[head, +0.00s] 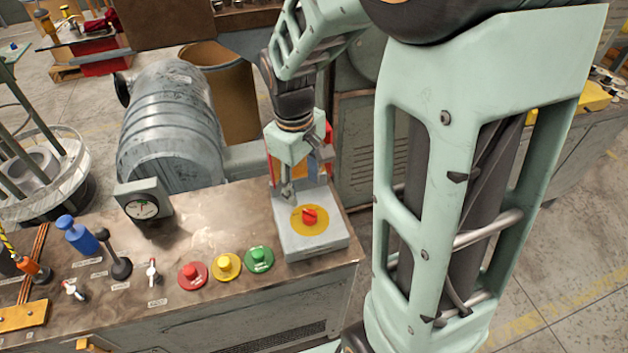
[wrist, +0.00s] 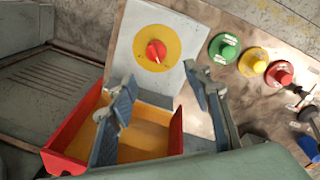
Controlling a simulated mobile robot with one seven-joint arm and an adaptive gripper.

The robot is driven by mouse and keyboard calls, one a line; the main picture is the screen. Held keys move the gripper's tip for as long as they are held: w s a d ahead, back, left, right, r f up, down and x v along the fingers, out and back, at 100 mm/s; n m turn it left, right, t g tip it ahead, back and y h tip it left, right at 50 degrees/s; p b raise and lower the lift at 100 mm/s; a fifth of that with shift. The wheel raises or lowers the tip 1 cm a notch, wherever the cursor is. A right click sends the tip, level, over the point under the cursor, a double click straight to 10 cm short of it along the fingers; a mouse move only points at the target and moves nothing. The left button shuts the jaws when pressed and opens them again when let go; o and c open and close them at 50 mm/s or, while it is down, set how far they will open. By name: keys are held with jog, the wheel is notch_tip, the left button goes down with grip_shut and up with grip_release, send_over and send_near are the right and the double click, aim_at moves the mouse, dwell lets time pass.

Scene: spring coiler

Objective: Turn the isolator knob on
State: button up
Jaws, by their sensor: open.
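The isolator knob (head: 309,216) is a small red knob on a yellow disc, set on a grey box (head: 290,247) at the right end of the bench top. It also shows in the wrist view (wrist: 156,52), upper middle, turned at a slant. My gripper (head: 304,178) is above the back part of the grey box, just behind the knob in the head view. In the wrist view my gripper (wrist: 157,95) is open and empty. Its two fingers stand apart, with the knob beyond their tips and between them. The fingers do not touch the knob.
Green (head: 259,259), yellow (head: 227,266) and red (head: 193,275) push buttons sit left of the box. A dial gauge (head: 142,206) and levers stand further left. A red-walled bin with a yellow inside (wrist: 72,140) lies close under my fingers.

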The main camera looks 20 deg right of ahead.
aim_at(309, 212)
jog(key=f, duration=0.3)
jog(key=d+f, duration=0.1)
jog(key=f, duration=0.7)
jog(key=shift+w+d+b, duration=0.15)
jog(key=shift+w+b, duration=0.05)
jog(key=shift+b, duration=0.1)
jog(key=c, duration=1.2)
